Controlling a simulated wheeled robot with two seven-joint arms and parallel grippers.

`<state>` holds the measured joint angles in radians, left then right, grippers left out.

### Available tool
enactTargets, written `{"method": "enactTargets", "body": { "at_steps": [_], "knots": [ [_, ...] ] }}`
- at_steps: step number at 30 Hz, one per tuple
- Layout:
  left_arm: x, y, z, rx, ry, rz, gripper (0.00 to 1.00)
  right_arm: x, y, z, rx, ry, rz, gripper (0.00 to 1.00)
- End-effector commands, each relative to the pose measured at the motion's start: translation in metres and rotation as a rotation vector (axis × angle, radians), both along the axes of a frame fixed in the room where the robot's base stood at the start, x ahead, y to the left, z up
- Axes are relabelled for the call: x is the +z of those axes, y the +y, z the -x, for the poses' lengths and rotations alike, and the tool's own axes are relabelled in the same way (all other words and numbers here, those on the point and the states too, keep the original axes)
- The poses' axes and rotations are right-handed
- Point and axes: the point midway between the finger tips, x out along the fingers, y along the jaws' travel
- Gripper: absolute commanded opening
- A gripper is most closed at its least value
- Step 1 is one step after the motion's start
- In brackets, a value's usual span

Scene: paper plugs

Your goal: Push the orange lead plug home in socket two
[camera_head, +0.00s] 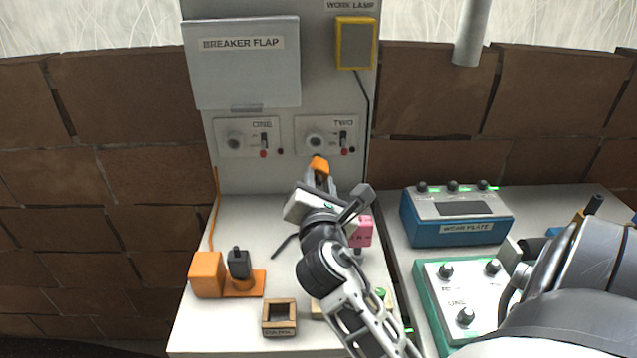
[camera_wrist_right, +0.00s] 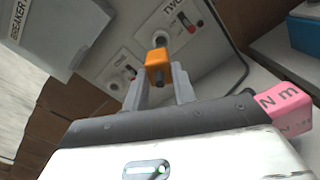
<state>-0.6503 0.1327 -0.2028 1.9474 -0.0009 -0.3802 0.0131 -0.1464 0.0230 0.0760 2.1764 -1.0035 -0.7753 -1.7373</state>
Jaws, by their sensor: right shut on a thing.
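The orange plug (camera_head: 319,165) is between the fingertips of my right gripper (camera_head: 318,180), which is shut on it. In the head view it sits just below socket two (camera_head: 315,140) on the grey panel. The right wrist view also shows the orange plug (camera_wrist_right: 157,68) between the two fingers, overlapping the area of the socket two plate (camera_wrist_right: 183,20). Whether the plug touches the socket or has entered it I cannot tell. A small switch (camera_head: 342,137) sits right of the socket. My left gripper is not in view.
A pink block (camera_head: 361,231) stands close by the right gripper. Socket one (camera_head: 235,140) is to the left, under the breaker flap (camera_head: 248,75). An orange box (camera_head: 207,275) and a small wooden tray (camera_head: 279,331) stand on the bench. A blue work plate box (camera_head: 458,228) is right.

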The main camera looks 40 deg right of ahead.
Motion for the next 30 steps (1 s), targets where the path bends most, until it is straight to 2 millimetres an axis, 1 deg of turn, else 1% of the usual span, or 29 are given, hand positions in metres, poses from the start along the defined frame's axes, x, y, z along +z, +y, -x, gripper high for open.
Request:
{"method": "enactTargets", "body": {
  "at_steps": [5,6,21,30],
  "knots": [
    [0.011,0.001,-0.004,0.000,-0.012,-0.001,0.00,0.002,0.002,0.002,0.001,0.002,-0.002,0.00],
    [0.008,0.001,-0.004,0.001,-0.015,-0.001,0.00,0.000,0.000,-0.001,0.001,0.000,-0.001,0.00],
    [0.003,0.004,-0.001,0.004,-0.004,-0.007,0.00,0.000,-0.028,-0.035,0.002,-0.001,0.000,0.00],
    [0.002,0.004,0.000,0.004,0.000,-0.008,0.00,0.000,-0.035,-0.043,0.002,-0.002,-0.002,0.00]
  ]
}}
